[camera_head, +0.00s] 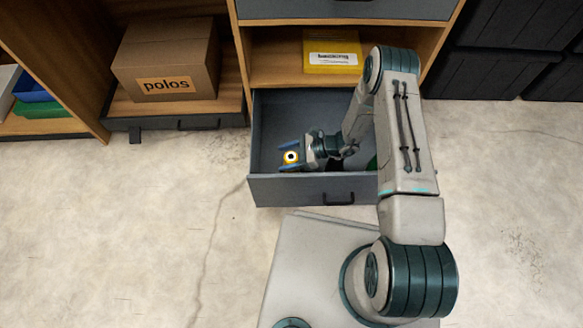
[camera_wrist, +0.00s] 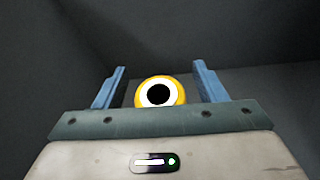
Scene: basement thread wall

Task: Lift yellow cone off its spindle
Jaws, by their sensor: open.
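The yellow cone (camera_head: 291,157) is inside the open grey drawer (camera_head: 313,191), towards its left side. Its white end with a dark round centre shows in both views. In the wrist view the yellow cone (camera_wrist: 160,91) lies between the two blue fingers of my gripper (camera_wrist: 160,85), with a gap on each side. My gripper (camera_head: 289,156) is open and reaches into the drawer from the right. The spindle cannot be made out.
Something green shows in the drawer, partly behind my arm. A cardboard box (camera_head: 166,57) marked "polos" sits on the left shelf. A yellow box (camera_head: 332,52) is on the shelf above the drawer. Black bins (camera_head: 490,70) stand at the right. The floor at left is clear.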

